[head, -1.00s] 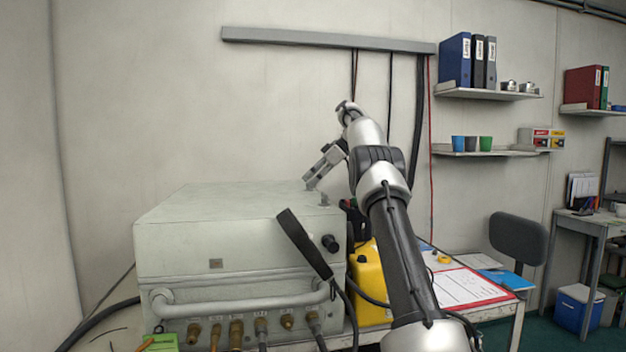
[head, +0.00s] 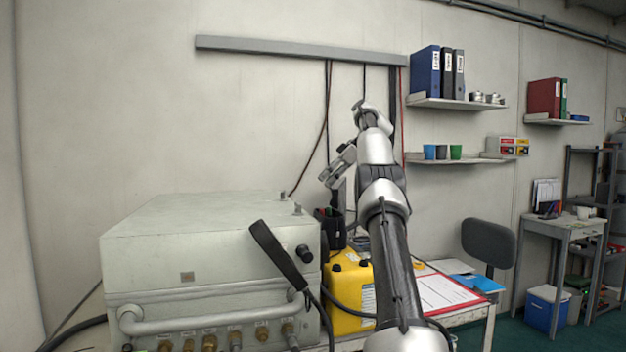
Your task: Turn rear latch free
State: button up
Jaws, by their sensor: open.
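The pale grey air panel case (head: 200,230) stands on the bench at the left. Two small upright latch pegs show on the right side of its lid: a rear one (head: 283,195) and a front one (head: 298,209). Which way each latch is turned is too small to tell. My gripper (head: 329,180) is open and empty. It is above and to the right of both pegs in the picture, apart from them, and angled down to the left.
A dark pen cup (head: 330,228) and a yellow jerrycan (head: 350,290) stand right of the case. Cables hang on the wall behind my arm. A red clipboard (head: 447,292) lies further right.

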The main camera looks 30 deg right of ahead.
jog(key=shift+s+d, duration=0.45)
jog(key=shift+d, duration=0.1)
jog(key=shift+w+a, duration=0.1)
jog(key=shift+a, duration=0.1)
jog(key=c, duration=0.3)
jog(key=w+a+r, duration=0.1)
jog(key=a, duration=0.3)
jog(key=w+a+n+g, duration=0.1)
jog(key=a, duration=0.3)
jog(key=w+a+r+n, duration=0.1)
jog(key=a, duration=0.2)
jog(key=shift+w+a+r+y, duration=0.3)
jog(key=shift+w+a, duration=0.1)
jog(key=c, duration=0.5)
jog(key=w+a+m+g+h, duration=0.2)
jog(key=a+m+h, duration=0.1)
jog(key=a, duration=0.7)
jog(key=shift+c, duration=0.2)
jog(key=r+m+t+h, duration=0.1)
jog(key=m+h, duration=0.6)
jog(key=m, duration=1)
send_over(283, 195)
jog(key=a, duration=0.1)
jog(key=x, duration=0.7)
jog(key=shift+s+f, duration=0.15)
jog(key=shift+s, duration=0.15)
